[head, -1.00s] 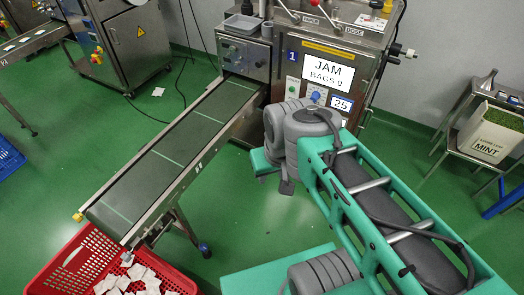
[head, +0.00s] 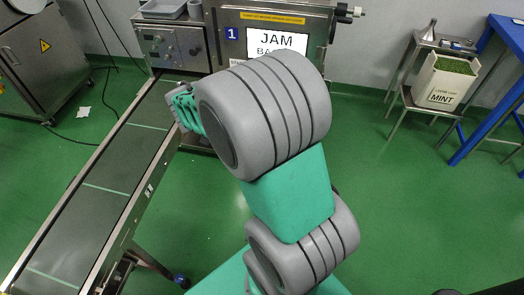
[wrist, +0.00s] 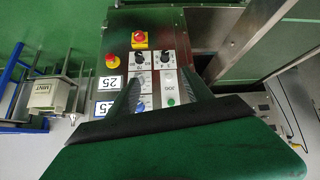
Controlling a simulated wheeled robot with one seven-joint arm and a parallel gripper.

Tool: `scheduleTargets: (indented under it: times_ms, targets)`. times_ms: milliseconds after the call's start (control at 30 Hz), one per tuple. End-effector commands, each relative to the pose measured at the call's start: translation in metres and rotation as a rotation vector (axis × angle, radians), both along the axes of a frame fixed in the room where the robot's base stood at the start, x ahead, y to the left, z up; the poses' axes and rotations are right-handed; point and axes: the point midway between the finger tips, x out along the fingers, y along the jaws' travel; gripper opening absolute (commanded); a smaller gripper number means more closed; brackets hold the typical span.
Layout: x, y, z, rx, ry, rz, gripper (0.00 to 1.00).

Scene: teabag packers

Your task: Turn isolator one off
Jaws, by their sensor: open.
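Machine one, with a blue "1" plate (head: 233,34) and a JAM screen (head: 277,41), stands at the top of the head view; my arm covers its lower front.
A conveyor (head: 105,185) runs down the left from the machine. A grey tray (head: 163,8) sits on top of the control box (head: 165,45). A MINT box (head: 443,82) stands on a steel stand at right, beside a blue frame (head: 485,100).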

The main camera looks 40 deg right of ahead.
Motion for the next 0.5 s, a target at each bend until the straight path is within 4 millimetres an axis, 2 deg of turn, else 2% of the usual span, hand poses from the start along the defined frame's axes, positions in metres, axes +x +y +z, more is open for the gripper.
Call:
scheduleTargets:
  times_ms: [33,67,100,167,200,267,300,333,400,500]
  targets:
    - [0.015,-0.039,-0.083,-0.08,-0.042,-0.086,0.59]
    - [0.024,-0.062,-0.108,-0.138,-0.084,-0.131,0.59]
    - [0.032,-0.091,-0.142,-0.219,-0.139,-0.178,0.59]
    - [0.04,-0.127,-0.193,-0.344,-0.218,-0.215,0.59]
    - [0.042,-0.146,-0.225,-0.422,-0.265,-0.219,0.59]
    - [0.042,-0.164,-0.268,-0.527,-0.33,-0.197,0.59]
    - [0.041,-0.171,-0.294,-0.585,-0.364,-0.17,0.59]
    - [0.04,-0.173,-0.311,-0.618,-0.385,-0.145,0.59]
    - [0.037,-0.174,-0.34,-0.679,-0.423,-0.088,0.59]
    - [0.035,-0.17,-0.361,-0.72,-0.453,-0.03,0.59]
